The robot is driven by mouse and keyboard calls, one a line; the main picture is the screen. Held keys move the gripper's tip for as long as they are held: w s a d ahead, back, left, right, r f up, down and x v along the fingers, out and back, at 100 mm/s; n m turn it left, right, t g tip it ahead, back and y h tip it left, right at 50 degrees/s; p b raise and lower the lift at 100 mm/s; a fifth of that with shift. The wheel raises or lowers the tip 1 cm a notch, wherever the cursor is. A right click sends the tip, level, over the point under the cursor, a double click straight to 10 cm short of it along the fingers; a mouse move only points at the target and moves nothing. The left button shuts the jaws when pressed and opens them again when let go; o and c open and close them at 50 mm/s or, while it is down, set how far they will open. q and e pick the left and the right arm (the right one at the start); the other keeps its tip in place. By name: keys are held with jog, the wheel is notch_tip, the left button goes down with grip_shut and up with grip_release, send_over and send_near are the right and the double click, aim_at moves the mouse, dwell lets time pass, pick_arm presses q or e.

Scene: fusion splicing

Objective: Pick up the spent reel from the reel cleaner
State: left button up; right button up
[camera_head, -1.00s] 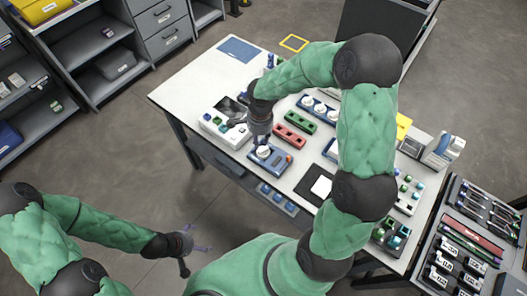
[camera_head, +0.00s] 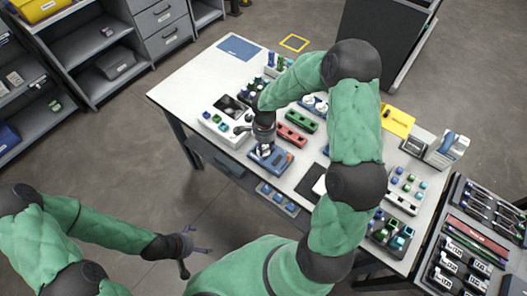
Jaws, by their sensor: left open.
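The reel cleaner is probably the small blue device with an orange-red button (camera_head: 271,159) near the front left edge of the white table. A small pale round piece on it, likely the spent reel, is mostly hidden by my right gripper (camera_head: 264,147). That gripper points down right over the device, with its fingers at the pale piece. I cannot tell whether they are closed on it. My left gripper (camera_head: 190,250) is open and empty, away from the table above the floor.
Left of the device is a white box with a dark screen (camera_head: 232,108). A yellow plate (camera_head: 397,121) and a blue-white dispenser (camera_head: 446,150) stand farther right. The table's back-left part is fairly clear.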

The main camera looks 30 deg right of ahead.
jog(key=shift+f, duration=0.5)
grip_shut()
jog(key=shift+r, duration=0.15)
